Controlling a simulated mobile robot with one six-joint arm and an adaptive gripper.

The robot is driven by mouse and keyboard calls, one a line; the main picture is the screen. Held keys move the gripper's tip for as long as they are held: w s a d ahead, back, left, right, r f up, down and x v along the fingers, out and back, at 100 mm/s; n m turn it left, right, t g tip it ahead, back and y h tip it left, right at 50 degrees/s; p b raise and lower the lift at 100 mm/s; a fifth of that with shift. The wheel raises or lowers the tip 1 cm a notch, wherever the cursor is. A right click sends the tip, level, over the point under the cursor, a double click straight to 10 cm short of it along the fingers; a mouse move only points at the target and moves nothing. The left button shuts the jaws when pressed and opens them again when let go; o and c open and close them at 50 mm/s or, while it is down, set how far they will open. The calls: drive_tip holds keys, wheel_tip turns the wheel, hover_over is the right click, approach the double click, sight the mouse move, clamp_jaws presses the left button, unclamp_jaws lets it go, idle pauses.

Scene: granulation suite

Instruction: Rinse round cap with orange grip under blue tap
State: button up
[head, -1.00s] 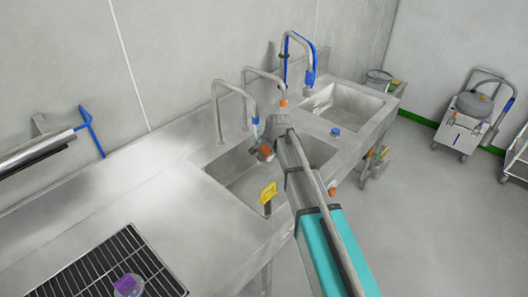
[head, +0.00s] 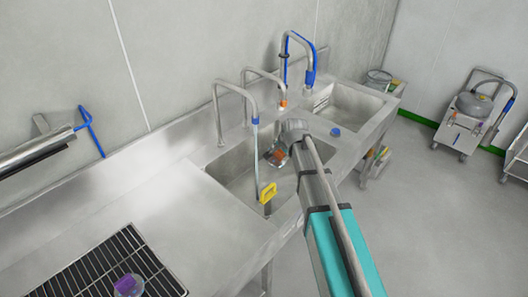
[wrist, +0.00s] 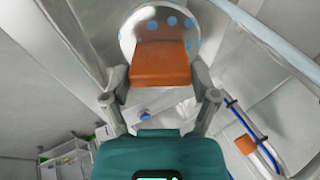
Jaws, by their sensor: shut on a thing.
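My gripper (head: 283,150) is shut on the orange grip of the round cap (head: 273,160) and holds it above the left sink basin. In the wrist view both fingers of my gripper (wrist: 161,80) press the sides of the orange grip (wrist: 160,65). The cap's pale disc (wrist: 150,18) lies beyond the grip and bears several round blue spots. The blue-tipped tap (head: 255,121) stands left of the cap. A thin pale-blue water stream (head: 256,155) falls from it into the basin, beside the cap and apart from it. The stream also shows in the wrist view (wrist: 268,36).
A yellow-handled item (head: 267,192) stands at the left basin's front. An orange-tipped tap (head: 283,103) is behind my gripper. A second basin (head: 343,103) with a blue-hosed tap (head: 310,76) is to the right. A black rack (head: 105,265) lies front left.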

drive_tip(key=shift+s+d, duration=0.2)
drive_tip(key=shift+d, duration=0.35)
drive_tip(key=shift+r, duration=0.1)
idle(1.3)
drive_tip(key=s+d+r+p, duration=0.2)
drive_tip(key=d+r+p, duration=0.1)
drive_tip(key=d+p, duration=0.1)
drive_tip(key=shift+d+r, duration=0.3)
drive_tip(key=shift+r, duration=0.1)
idle(0.7)
